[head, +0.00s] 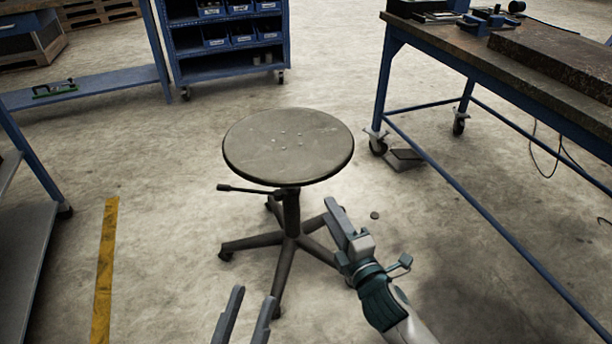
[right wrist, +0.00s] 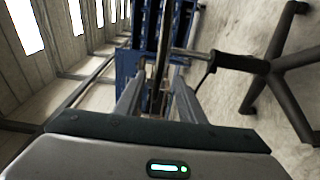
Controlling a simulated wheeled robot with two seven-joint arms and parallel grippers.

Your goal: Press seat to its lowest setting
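The stool's round grey seat (head: 288,145) is in the middle of the head view, raised on a dark post (head: 291,212) with a splayed base. A thin lever (head: 245,189) sticks out left under the seat. My right gripper (head: 343,218) is at the stool's near right side, apart from the seat in the head view. In the right wrist view the seat (right wrist: 163,60) appears edge-on, lined up between the spread fingers; the gripper (right wrist: 157,92) is open and empty. My left gripper (head: 247,305) is low in front of the stool, fingers apart and empty.
A blue-framed workbench (head: 450,50) stands at the right, with tools on top. A blue shelf rack (head: 228,60) with bins stands behind. Another blue-framed bench (head: 90,88) is at the left. A yellow floor stripe (head: 105,265) runs at the left. The floor around the stool is clear.

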